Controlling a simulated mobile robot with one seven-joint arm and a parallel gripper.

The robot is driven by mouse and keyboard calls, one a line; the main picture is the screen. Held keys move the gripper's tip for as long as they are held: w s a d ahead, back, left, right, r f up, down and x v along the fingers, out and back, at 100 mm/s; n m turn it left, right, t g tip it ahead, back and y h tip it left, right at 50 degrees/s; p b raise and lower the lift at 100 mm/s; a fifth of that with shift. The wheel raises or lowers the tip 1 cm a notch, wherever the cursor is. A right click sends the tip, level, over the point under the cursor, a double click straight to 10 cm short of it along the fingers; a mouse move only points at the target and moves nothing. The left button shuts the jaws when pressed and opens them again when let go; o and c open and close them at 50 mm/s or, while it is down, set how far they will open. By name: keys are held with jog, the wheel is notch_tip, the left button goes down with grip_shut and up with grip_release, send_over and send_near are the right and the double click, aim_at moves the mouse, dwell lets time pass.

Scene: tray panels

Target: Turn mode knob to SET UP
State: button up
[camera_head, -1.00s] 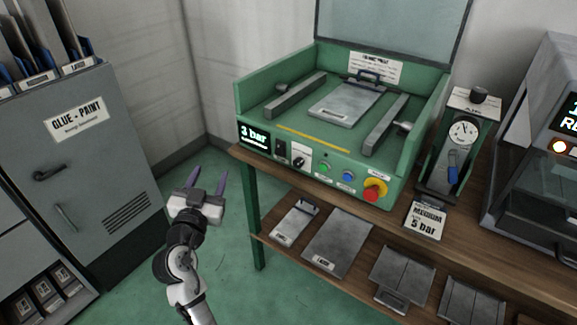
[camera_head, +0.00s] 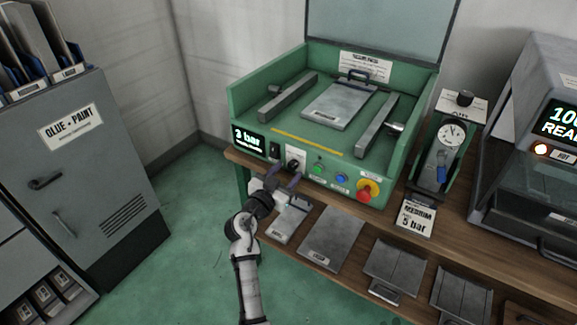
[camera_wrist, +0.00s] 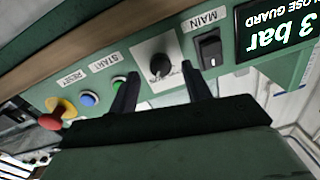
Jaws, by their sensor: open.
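The mode knob (camera_head: 293,165) is a small black dial on a white plate on the green machine's front panel. In the wrist view the knob (camera_wrist: 161,66) shows upside down, just beyond and between the two dark fingers. My gripper (camera_head: 284,180) is open in front of the panel and just below the knob. In the wrist view my gripper (camera_wrist: 161,88) has its fingers on either side of the white plate, with nothing between them. I cannot tell whether they touch the panel. The lettering around the knob is too small to read.
The main switch (camera_wrist: 209,48), green start button (camera_wrist: 118,83), blue button (camera_wrist: 88,99) and red emergency button (camera_head: 367,190) share the panel. A display (camera_head: 249,140) reads 3 bar. Metal plates (camera_head: 330,238) lie on the shelf below. A grey cabinet (camera_head: 100,180) stands left.

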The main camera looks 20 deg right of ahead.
jog(key=shift+x, duration=0.95)
jog(key=shift+c, duration=0.2)
jog(key=c, duration=1)
jog(key=shift+o, duration=0.2)
